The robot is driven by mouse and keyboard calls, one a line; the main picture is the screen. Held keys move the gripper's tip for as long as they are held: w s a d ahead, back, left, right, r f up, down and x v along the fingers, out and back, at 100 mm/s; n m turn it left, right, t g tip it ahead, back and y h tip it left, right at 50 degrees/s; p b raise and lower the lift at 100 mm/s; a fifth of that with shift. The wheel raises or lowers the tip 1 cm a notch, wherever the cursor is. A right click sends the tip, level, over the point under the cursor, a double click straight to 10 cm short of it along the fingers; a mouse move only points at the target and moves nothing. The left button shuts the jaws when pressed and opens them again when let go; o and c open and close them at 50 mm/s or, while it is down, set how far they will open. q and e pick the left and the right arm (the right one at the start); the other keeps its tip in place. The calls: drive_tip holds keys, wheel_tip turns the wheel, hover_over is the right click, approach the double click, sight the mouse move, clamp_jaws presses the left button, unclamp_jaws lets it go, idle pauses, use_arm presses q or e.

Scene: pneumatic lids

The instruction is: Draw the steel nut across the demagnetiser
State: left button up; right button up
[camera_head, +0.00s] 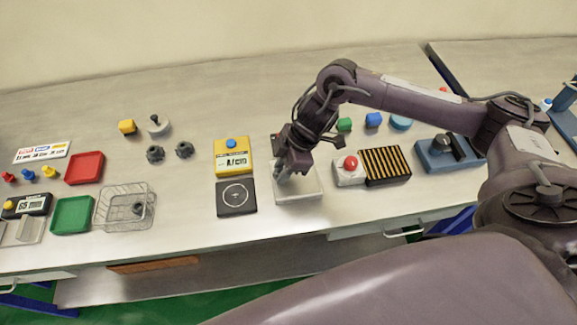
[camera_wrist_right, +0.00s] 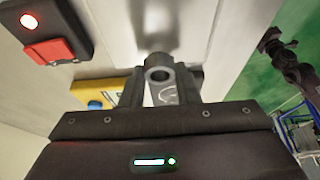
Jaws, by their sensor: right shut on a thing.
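My right gripper (camera_head: 283,176) reaches down over a pale flat plate, which I take as the demagnetiser (camera_head: 305,193). In the right wrist view the gripper (camera_wrist_right: 165,88) is shut on a grey steel nut with a round hole (camera_wrist_right: 157,76). The nut is hidden by the fingers in the head view. Below it in the wrist view lies the pale plate, with a dark shadow on it. I cannot tell whether nut and plate touch. A dark box (camera_wrist_right: 75,16) with a lit red lamp and a red switch adjoins the plate. My left gripper is not in view.
A red-button box (camera_head: 350,170) and striped pad (camera_head: 386,166) stand right. Farther left are a wire basket (camera_head: 108,200), a green tray (camera_head: 58,216) and a red tray (camera_head: 85,168).

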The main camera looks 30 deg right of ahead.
drive_tip(key=shift+w+a+b, duration=0.2)
drive_tip(key=shift+w+a, duration=0.1)
drive_tip(key=shift+a, duration=0.65)
drive_tip(key=shift+w+a+b, duration=0.15)
drive_tip(key=shift+w+a, duration=0.1)
drive_tip(key=shift+a, duration=0.7)
drive_tip(key=shift+w+a+r+p, duration=0.1)
drive_tip(key=shift+a+r+p, duration=0.25)
drive_tip(key=shift+r+p, duration=0.25)
drive_tip(key=shift+w+a+r+p, duration=0.1)
drive_tip(key=shift+a+r+p, duration=0.25)
drive_tip(key=shift+r+p, duration=2)
drive_tip(key=shift+p, duration=0.25)
